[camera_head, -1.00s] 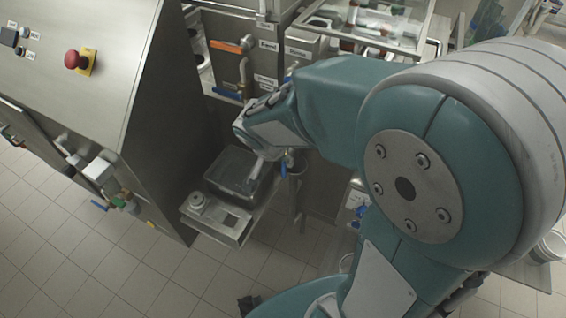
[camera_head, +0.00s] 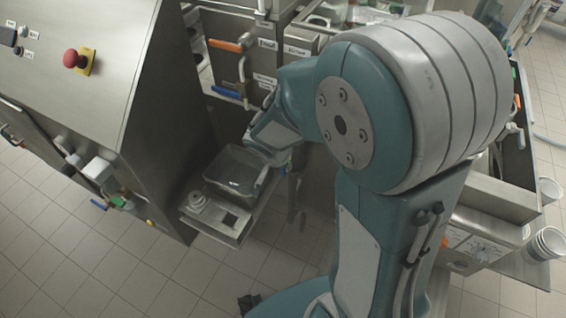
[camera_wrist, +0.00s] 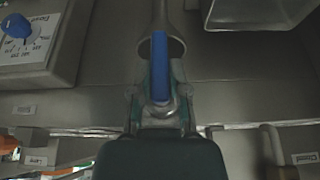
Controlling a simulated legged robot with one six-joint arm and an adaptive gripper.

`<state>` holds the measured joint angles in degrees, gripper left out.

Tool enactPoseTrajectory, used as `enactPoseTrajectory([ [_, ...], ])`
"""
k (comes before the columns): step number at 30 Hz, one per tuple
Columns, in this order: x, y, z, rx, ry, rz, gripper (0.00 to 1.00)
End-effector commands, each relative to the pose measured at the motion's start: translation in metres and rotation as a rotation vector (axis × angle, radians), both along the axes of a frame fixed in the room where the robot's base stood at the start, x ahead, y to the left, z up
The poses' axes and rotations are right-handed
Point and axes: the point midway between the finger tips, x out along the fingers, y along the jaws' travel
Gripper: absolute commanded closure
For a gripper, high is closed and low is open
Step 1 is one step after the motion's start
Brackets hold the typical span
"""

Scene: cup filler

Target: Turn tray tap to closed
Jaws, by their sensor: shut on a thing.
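A tap with a long blue lever handle (camera_wrist: 159,66) sits in the middle of the wrist view, below a grey pipe (camera_wrist: 160,14). My gripper (camera_wrist: 160,92) has a finger on each side of the blue handle and is shut on it.
The tray stands on a metal shelf (camera_head: 190,222) with a small round fitting (camera_head: 197,201). A steel cabinet (camera_head: 155,150) is at the left. Another blue lever (camera_head: 226,92) and an orange lever (camera_head: 224,45) are on pipes behind. A blue knob (camera_wrist: 17,27) shows in the wrist view.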

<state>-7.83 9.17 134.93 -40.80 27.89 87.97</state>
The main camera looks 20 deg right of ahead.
Motion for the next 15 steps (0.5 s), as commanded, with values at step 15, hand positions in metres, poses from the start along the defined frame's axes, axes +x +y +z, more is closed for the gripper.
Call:
enactPoseTrajectory([
  [15,0.0012,0.0006,0.0006,-0.034,0.033,0.002,1.0],
])
